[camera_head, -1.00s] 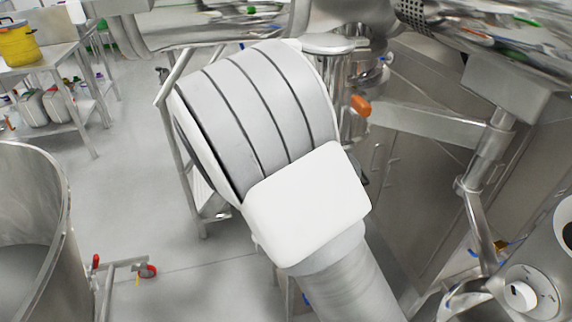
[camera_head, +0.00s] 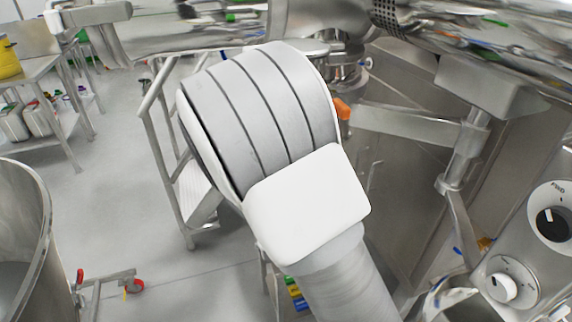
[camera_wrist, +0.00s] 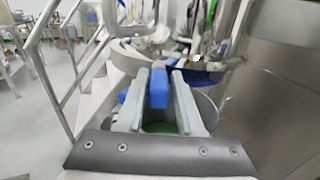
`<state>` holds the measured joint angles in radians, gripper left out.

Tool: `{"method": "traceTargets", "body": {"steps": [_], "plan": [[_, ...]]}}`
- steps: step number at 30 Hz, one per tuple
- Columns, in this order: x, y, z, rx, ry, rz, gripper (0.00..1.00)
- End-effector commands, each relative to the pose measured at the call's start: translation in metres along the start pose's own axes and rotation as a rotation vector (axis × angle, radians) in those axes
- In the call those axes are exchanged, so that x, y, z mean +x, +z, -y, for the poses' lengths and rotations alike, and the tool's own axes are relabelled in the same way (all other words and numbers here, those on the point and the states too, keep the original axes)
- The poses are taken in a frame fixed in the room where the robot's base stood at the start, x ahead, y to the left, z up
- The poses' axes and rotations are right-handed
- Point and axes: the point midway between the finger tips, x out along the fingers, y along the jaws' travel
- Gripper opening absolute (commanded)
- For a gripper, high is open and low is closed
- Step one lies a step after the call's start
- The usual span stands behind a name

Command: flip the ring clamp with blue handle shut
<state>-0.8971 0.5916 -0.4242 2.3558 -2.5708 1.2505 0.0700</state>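In the wrist view my gripper (camera_wrist: 162,105) shows its two grey fingers standing apart. A blue handle (camera_wrist: 158,88) shows in the gap between the fingertips, closer to the left finger. I cannot tell whether either finger touches it. The ring clamp's metal band seems to lie behind the handle, but the fingers and blur hide its exact shape and how far it stands open. In the head view my own arm covers the middle, and my gripper and the blue clamp handle are hidden behind it.
Metal steps with a rail (camera_head: 165,150) stand left of my arm. A steel drum (camera_head: 25,240) is at the lower left. An orange handle (camera_head: 342,108) sits on the machine just right of my arm. A panel with black (camera_head: 552,224) and white (camera_head: 503,288) knobs is at the right.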

Motion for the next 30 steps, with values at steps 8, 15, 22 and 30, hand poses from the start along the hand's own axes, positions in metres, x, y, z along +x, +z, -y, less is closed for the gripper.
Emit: {"method": "traceTargets", "body": {"steps": [8,15,22,30], "plan": [[0.0,0.0,-0.001,0.0,0.002,-0.001,0.55],[-0.012,0.0,-0.001,0.001,0.002,-0.002,0.55],[-0.051,-0.001,-0.001,0.0,0.003,-0.003,0.55],[-0.075,0.0,-0.001,0.0,0.003,-0.001,0.55]]}}
